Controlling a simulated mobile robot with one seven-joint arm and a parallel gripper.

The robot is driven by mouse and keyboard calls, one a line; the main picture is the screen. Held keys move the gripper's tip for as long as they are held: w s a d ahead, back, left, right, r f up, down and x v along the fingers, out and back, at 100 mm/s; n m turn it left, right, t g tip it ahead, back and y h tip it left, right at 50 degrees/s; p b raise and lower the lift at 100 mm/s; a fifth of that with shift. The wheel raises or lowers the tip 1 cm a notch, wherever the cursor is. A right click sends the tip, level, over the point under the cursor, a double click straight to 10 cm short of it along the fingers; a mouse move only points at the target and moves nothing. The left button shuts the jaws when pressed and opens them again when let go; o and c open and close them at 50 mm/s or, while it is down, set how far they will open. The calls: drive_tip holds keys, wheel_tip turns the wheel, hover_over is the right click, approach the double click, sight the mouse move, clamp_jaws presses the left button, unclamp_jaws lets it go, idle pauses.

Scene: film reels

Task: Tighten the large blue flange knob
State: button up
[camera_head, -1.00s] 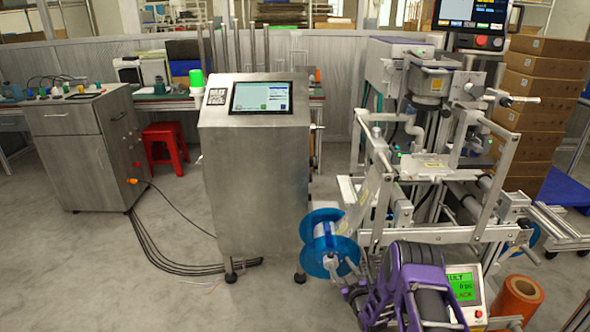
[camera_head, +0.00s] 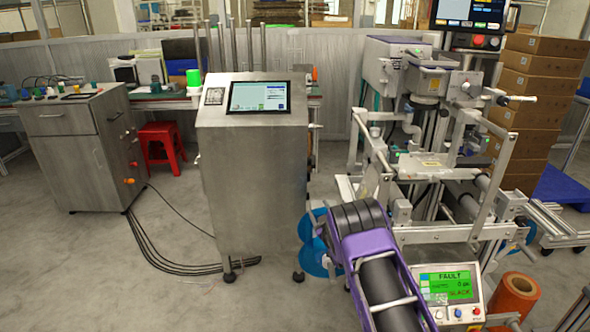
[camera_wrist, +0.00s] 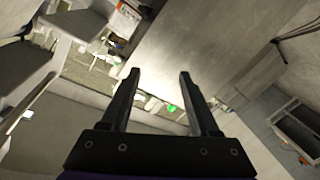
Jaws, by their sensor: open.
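A large blue flanged reel (camera_head: 314,260) sits low at the left side of the machine in the head view, just right of the steel cabinet. My purple and black arm covers its right part, and I cannot make out a separate knob on it. My gripper (camera_wrist: 158,75) shows in the wrist view with two black fingers apart and nothing between them. The reel is not clearly seen in the wrist view. I cannot make out the fingertips in the head view, so their distance to the reel is unclear.
A steel cabinet with a screen (camera_head: 258,97) stands left of the reel. A display reading FAULT (camera_head: 447,286) and an orange roll (camera_head: 515,295) are at lower right. The machine's metal frame (camera_head: 487,205) rises behind my arm. Black cables (camera_head: 185,266) lie on the floor at left.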

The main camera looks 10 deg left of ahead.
drive_tip(key=w+a+r, duration=0.1)
drive_tip(key=a+r, duration=0.3)
drive_tip(key=r, duration=0.3)
drive_tip(key=w+a+r+t, duration=0.1)
drive_tip(key=w+a+r, duration=0.1)
drive_tip(key=a+r, duration=0.2)
wheel_tip(320, 180, up, 3)
